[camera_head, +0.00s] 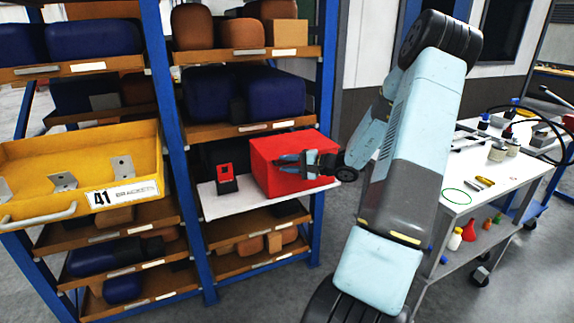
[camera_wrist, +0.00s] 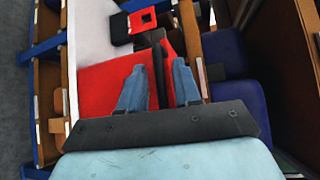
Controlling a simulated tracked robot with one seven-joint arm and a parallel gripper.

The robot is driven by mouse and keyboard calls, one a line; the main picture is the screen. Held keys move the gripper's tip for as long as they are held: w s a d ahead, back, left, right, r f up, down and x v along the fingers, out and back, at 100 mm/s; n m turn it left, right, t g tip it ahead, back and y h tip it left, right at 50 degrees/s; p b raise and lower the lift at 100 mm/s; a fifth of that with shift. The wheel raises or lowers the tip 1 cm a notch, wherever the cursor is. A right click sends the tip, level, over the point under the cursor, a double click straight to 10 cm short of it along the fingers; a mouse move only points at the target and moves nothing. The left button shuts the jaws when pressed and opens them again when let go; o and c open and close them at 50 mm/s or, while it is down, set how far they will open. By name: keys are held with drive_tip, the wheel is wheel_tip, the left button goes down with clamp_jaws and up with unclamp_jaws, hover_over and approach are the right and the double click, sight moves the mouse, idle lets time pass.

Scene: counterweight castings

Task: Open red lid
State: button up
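A red box (camera_head: 262,152) stands on a white board in the middle bay of the shelf rack. I cannot make out a seam between its red lid and its body. My gripper (camera_head: 279,164) is in front of the box, its fingers pointing left and overlapping the red in the picture. In the wrist view, the gripper (camera_wrist: 158,64) has its two blue-grey fingers apart, over the red surface (camera_wrist: 95,88). A dark bar (camera_wrist: 157,62) shows between them, with gaps at both sides. Whether the fingers touch the box cannot be told.
A yellow drawer (camera_head: 80,160) marked 41 sticks out at left. Blue rack posts (camera_head: 325,100) flank the bay. A white cart (camera_head: 470,190) with tools stands at right.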

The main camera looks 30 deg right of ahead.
drive_tip(key=shift+a, duration=0.1)
drive_tip(key=shift+c, duration=0.3)
clamp_jaws()
drive_tip(key=shift+f, duration=0.1)
